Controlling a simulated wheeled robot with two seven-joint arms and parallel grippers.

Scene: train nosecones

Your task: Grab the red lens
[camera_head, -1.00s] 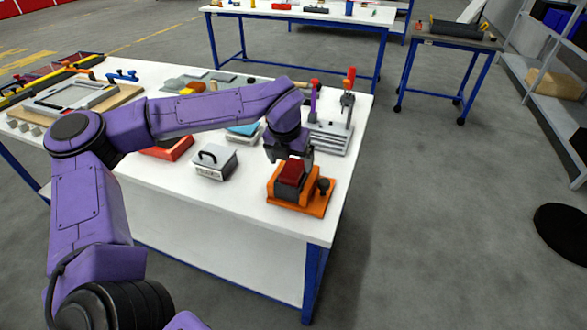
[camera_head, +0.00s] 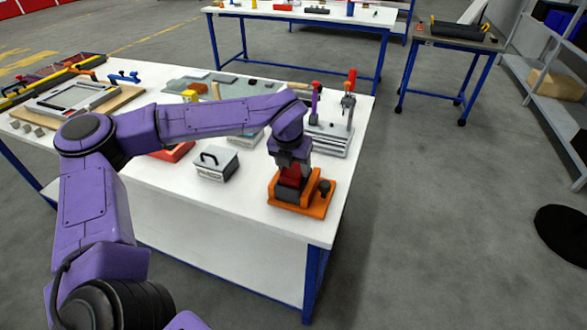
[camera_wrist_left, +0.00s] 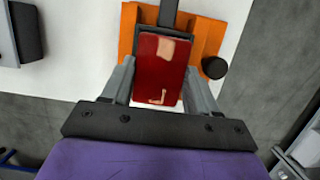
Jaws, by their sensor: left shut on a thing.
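The red lens (camera_head: 293,173) is a dark red glossy block in the orange holder (camera_head: 315,207) at the table's near right corner. In the left wrist view the red lens (camera_wrist_left: 160,72) lies between the fingers, with the orange holder (camera_wrist_left: 127,32) behind it. My left gripper (camera_head: 292,170) points down over the holder and is shut on the red lens, one finger on each side. It also shows in the left wrist view (camera_wrist_left: 158,85). The lens's lower part is hidden in the head view. My right gripper is not in view.
A grey box with a black handle (camera_head: 216,164) stands left of the holder. A grey fixture with a red-handled clamp (camera_head: 330,140) stands behind it. A black knob (camera_head: 325,187) rises from the holder's right side. The table's right edge is close.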

